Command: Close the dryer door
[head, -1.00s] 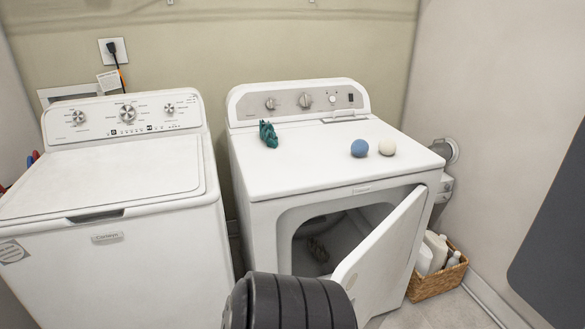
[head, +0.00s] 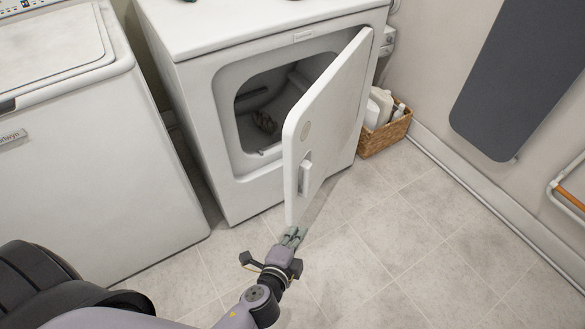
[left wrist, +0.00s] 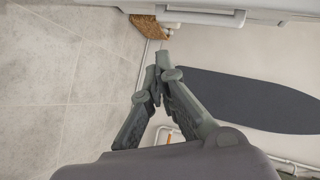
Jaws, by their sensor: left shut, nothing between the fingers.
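The white dryer (head: 200,110) stands in the upper middle of the head view. Its door (head: 325,120) is swung wide open, attached at the dryer's right side, with its outer face and handle (head: 305,178) towards me. The dark opening shows to the left of the door. My left gripper (head: 294,233) is shut and empty, just below the door's near lower corner in the picture; I cannot tell whether it touches. In the left wrist view its fingertips (left wrist: 158,62) are together, below a white panel with a handle (left wrist: 200,15). My right gripper is out of view.
A dark, crumpled item (head: 264,122) lies inside the drum. A washer (head: 75,150) stands on the left. A wicker basket with bottles (head: 385,135) sits right of the dryer. A dark ironing board (head: 520,75) is at the right wall. The tiled floor before the door is clear.

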